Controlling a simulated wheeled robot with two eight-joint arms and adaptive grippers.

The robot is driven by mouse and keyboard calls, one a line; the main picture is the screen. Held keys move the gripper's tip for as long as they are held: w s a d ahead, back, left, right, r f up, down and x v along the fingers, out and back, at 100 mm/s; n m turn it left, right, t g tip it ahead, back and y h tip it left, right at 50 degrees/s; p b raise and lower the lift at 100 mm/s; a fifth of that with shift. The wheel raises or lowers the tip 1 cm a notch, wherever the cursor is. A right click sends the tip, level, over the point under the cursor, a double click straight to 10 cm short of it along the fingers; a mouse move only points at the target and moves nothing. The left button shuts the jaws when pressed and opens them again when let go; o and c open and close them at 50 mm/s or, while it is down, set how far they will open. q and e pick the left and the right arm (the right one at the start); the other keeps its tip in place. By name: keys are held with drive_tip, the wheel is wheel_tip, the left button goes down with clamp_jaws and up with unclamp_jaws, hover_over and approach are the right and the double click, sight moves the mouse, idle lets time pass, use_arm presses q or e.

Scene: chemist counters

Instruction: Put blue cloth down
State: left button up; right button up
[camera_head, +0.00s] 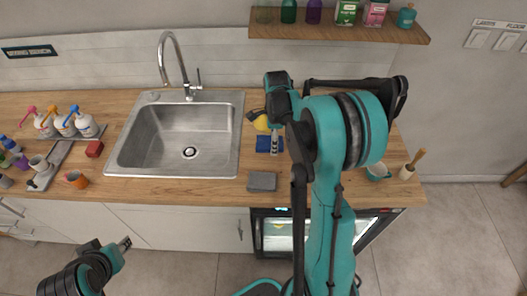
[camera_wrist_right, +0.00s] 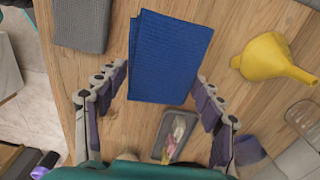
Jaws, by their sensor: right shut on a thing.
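The blue cloth (camera_head: 264,144) is a folded rectangle right of the sink. It fills the middle of the right wrist view (camera_wrist_right: 168,58). My right gripper (camera_wrist_right: 161,74) has its fingers on either side of the cloth and is shut on it. In the head view my right arm covers part of this area. The cloth is at or close above the wooden counter; I cannot tell whether it touches it. My left gripper (camera_head: 125,243) hangs low in front of the counter, away from the cloth; its finger opening is too small to judge.
A grey folded cloth or sponge (camera_head: 262,181) lies near the counter's front edge. A yellow funnel (camera_wrist_right: 268,58) is beside the blue cloth. A small grey tray (camera_wrist_right: 174,136) and a clear glass (camera_wrist_right: 302,116) are close by. The sink (camera_head: 180,130) is to the left.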

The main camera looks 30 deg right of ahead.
sight(266, 139)
drive_tip(key=shift+w+a+f, duration=0.9)
drive_tip(key=shift+w+f, duration=0.05)
drive_tip(key=shift+w, duration=0.25)
drive_tip(key=shift+f+b, duration=0.9)
drive_tip(key=shift+f, duration=1.1)
drive_tip(key=shift+r, duration=0.1)
drive_tip(key=o, duration=1.2)
drive_tip(key=shift+f, duration=0.2)
drive_tip(key=shift+r, duration=0.1)
